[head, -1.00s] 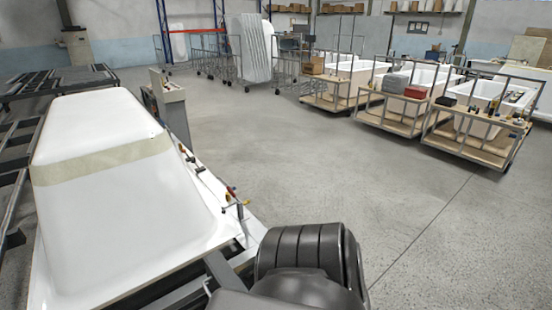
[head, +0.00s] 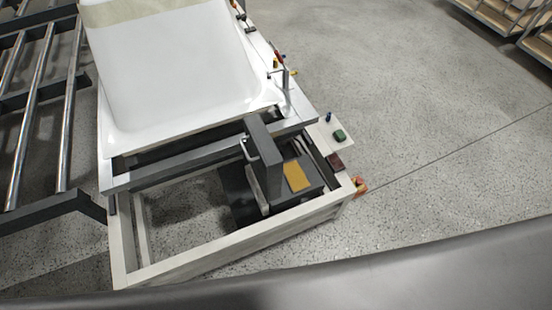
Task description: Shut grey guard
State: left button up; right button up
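The grey guard (head: 264,158) appears to be the narrow dark grey panel with a bar handle on its left side, in the head view near the middle. It stands up beside a dark housing (head: 309,172) that bears a yellow plate (head: 297,176). The panel looks raised rather than lying flat, and its hinge is not clear. Neither of my grippers is in view, so nothing of mine is seen touching the guard.
A white bathtub shell (head: 180,75) rests on the machine behind the guard. A pale frame (head: 215,253) surrounds the open space in front. Green (head: 339,136) and dark red (head: 334,161) parts sit at its right corner. A roller rack (head: 42,110) stands left.

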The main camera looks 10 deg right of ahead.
aim_at(267, 162)
jog(key=z, duration=2.5)
jog(key=k, duration=0.6)
jog(key=u, duration=1.4)
